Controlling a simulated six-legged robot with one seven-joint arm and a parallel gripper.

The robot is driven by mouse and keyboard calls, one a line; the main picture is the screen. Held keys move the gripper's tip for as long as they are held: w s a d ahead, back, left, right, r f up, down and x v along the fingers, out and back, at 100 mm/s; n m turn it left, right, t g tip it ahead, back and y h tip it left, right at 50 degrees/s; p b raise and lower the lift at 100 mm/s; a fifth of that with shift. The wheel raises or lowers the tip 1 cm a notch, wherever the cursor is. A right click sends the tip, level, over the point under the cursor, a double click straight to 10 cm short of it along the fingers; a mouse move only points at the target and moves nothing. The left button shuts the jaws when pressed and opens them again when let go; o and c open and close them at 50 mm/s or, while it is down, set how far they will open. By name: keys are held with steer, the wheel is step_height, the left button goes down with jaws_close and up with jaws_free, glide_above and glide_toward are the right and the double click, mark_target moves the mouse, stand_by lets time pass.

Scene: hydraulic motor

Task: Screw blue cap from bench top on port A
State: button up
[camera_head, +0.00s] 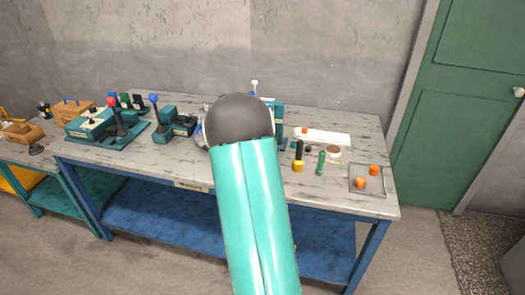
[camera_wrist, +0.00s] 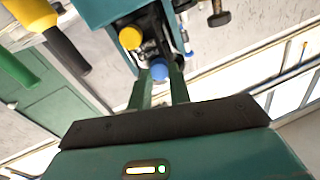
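In the wrist view, my gripper (camera_wrist: 161,72) has its two green fingers on either side of the blue cap (camera_wrist: 159,70), and they appear to touch it. The cap is at the fingertips, close against the dark lower part of the teal hydraulic unit (camera_wrist: 108,8). A yellow cap (camera_wrist: 130,38) sits on that unit just beside it. I cannot tell whether the blue cap is seated on a port, and no port label is readable. In the head view, my arm hides the gripper, the cap and most of the unit.
The bench top (camera_head: 340,125) holds a yellow-and-black screwdriver (camera_head: 299,160), a green-handled tool (camera_head: 321,163) and a tray (camera_head: 381,188) with orange caps to the right. Teal units with a red-knobbed lever (camera_head: 113,103) and a blue-knobbed lever (camera_head: 154,99) stand left. A blue fitting (camera_wrist: 190,53) is near my fingers.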

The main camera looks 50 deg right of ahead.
steer(key=shift+o, duration=0.8)
steer(key=shift+f, duration=0.1)
steer(key=n, duration=1)
jaws_close()
steer(key=m, duration=0.5)
